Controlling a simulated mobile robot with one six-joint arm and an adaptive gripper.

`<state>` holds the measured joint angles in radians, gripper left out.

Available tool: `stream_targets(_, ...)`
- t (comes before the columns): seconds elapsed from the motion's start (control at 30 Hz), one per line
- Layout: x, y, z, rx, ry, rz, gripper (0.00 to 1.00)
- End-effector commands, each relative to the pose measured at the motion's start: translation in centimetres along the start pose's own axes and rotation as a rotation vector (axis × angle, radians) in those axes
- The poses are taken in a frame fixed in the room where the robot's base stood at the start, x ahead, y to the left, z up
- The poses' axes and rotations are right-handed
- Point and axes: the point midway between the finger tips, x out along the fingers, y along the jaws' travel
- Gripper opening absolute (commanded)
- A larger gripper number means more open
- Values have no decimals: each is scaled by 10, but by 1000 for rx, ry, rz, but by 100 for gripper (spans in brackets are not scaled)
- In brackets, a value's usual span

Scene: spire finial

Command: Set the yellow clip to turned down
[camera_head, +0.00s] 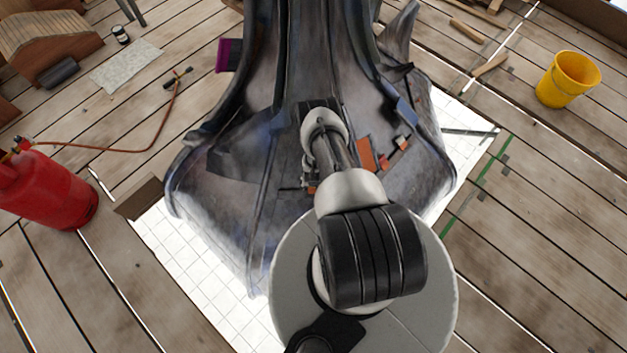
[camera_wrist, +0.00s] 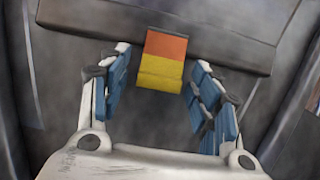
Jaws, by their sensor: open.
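In the wrist view, the yellow clip (camera_wrist: 161,74) is a small block at the lower edge of a dark grey ledge. Its upper part is orange and its lower part is yellow, standing out below the ledge edge. My gripper (camera_wrist: 160,66) is open, with its blue-padded fingers on either side of the clip. Gaps show between the clip and both fingers, and nothing is held. In the head view, my arm hides the gripper and I cannot make out the yellow clip.
The dark grey spire (camera_head: 235,165) stands on a white tiled sheet (camera_head: 195,262) over plank decking. Orange pieces (camera_head: 367,154) show on the spire beside my arm. A red gas cylinder (camera_head: 45,187) with a hose stands left. A yellow bucket (camera_head: 567,80) stands right. The right-hand planks are mostly clear.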

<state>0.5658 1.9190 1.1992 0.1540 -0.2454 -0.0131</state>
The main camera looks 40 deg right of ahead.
Motion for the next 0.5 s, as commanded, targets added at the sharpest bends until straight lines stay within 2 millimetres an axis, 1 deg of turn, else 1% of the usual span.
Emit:
stream_targets(0.17,-10,0,-1,0,1,0,57)
stream_targets(0.27,-24,0,-1,0,0,0,57)
stream_targets(0.5,-70,0,-1,0,0,0,57)
